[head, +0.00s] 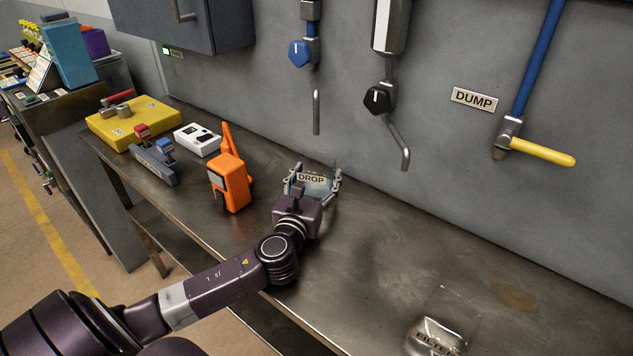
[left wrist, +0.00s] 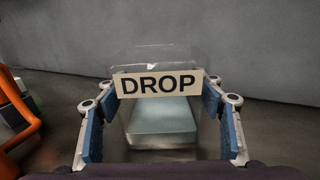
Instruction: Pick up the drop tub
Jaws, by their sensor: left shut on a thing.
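The drop tub is a clear, see-through container with a cream label reading DROP. In the head view the tub (head: 318,187) is at the middle of the metal bench, close to the wall. In the left wrist view the tub (left wrist: 162,122) is straight ahead, its label (left wrist: 158,83) facing me. My left gripper (head: 312,178) is shut on the tub, with blue finger pads (left wrist: 160,115) on its left and right sides. Whether the tub touches the bench is hard to tell. My right gripper is in neither view.
An orange handheld device (head: 230,180) stands just left of my gripper. A white box (head: 197,139), a yellow case (head: 133,122) and a grey block with red and blue knobs (head: 153,163) lie further left. A clear FILTER container (head: 436,336) is at front right. Taps hang above.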

